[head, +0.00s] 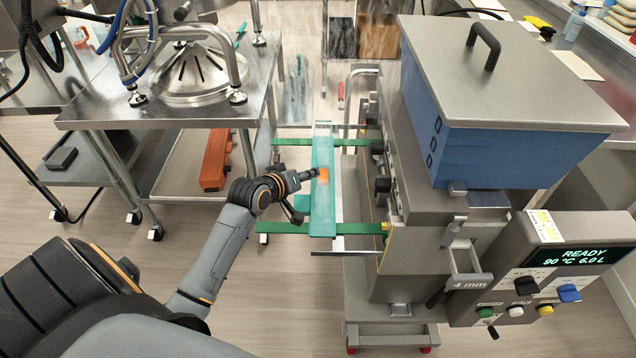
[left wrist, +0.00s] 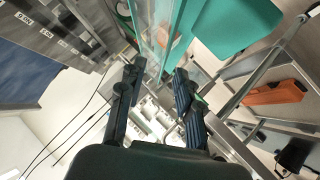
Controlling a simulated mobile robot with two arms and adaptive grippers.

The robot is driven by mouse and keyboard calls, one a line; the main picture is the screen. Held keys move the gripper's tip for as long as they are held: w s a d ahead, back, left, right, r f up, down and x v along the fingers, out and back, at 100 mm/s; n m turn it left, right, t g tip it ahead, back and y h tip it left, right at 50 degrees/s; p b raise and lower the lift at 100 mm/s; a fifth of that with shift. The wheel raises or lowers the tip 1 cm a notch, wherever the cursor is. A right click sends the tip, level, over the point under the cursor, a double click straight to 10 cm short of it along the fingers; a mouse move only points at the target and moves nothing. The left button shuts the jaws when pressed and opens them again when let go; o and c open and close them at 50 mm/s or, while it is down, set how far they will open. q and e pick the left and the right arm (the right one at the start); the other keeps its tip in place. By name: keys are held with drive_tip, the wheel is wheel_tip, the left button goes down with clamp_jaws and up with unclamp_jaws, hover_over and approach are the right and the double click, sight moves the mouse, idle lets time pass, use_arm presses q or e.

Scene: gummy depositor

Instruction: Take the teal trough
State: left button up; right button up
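The teal trough (head: 322,205) is a long narrow piece lying lengthwise across two green rails, beside the depositor. It has an orange patch (head: 323,174) near its middle. My left gripper (head: 306,192) is at the trough's left side. In the left wrist view, the fingers of my left gripper (left wrist: 159,68) are apart, with a clear panel edge and a teal strip beyond them. A broad teal surface (left wrist: 228,25) shows to their right. I see nothing clamped between the fingers; whether they touch the trough I cannot tell. My right gripper is not in view.
The depositor (head: 440,220), with a blue hopper and a READY display, stands close on the right. Green rails (head: 280,228) stick out to the left under the trough. A steel cart (head: 160,115) with an orange case (head: 215,160) stands at left. Floor is clear between.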

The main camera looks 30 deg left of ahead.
use_arm(q)
drive_tip(key=shift+a+p+x, duration=0.2)
drive_tip(key=shift+p+x, duration=0.1)
drive_tip(key=shift+x, duration=1.1)
drive_tip(key=shift+a+p+x, duration=0.15)
drive_tip(key=shift+p+x, duration=0.1)
drive_tip(key=shift+x, duration=1.1)
drive_tip(key=shift+r, duration=0.15)
drive_tip(key=shift+c, duration=0.4)
clamp_jaws()
